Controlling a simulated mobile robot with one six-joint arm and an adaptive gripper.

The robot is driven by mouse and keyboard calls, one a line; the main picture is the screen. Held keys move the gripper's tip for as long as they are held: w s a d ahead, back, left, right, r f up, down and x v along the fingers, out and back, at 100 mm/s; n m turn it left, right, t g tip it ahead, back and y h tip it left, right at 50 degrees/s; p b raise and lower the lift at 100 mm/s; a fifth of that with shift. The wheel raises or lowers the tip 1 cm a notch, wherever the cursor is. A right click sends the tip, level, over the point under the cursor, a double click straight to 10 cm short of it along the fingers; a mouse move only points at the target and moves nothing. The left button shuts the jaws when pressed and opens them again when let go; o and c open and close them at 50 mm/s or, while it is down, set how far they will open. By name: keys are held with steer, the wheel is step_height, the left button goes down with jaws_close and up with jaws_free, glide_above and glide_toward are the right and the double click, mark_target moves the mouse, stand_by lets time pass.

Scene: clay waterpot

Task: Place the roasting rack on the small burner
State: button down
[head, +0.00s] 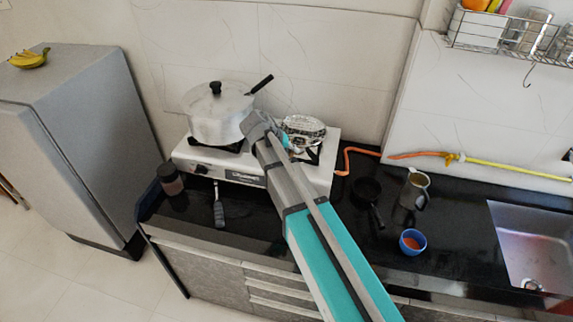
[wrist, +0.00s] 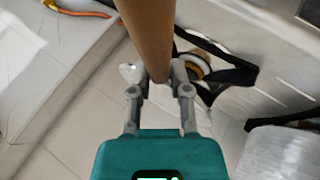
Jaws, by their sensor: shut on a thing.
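The roasting rack (head: 303,125) is a round silver mesh. In the head view it appears over the small right burner (head: 313,154), whose black supports show below it. I cannot tell whether it touches them. In the wrist view a brown handle (wrist: 150,35), which looks like the rack's, runs from the top edge down between my fingers. My gripper (wrist: 160,88) is shut on this handle. The wrist view also shows a burner with black supports (wrist: 215,75) beyond the handle; the rack's mesh is not visible there. In the head view my arm hides the fingers.
A lidded silver pot (head: 215,120) stands on the left burner of the white stove (head: 185,155), close to my wrist. An orange hose (head: 345,160) runs right from the stove. A small black pan (head: 366,190), jug (head: 413,190) and blue bowl (head: 412,242) stand on the right counter.

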steer(key=shift+w+a+f+b, duration=0.15)
steer(key=shift+w+f+b, duration=0.2)
steer(key=shift+w+f, duration=0.15)
steer(key=shift+w+a+f+b, duration=0.15)
steer(key=shift+w+f+b, duration=0.2)
steer(key=shift+f, duration=0.3)
steer(key=shift+w+a+f+b, duration=0.1)
steer(key=shift+w+f+b, duration=0.1)
steer(key=shift+f+b, duration=0.8)
steer(key=shift+w+f+b, duration=0.2)
steer(key=shift+f+b, duration=0.7)
steer(key=shift+b, duration=0.05)
steer(key=shift+f, duration=0.15)
steer(key=c, duration=0.6)
jaws_free()
steer(key=shift+r, duration=0.2)
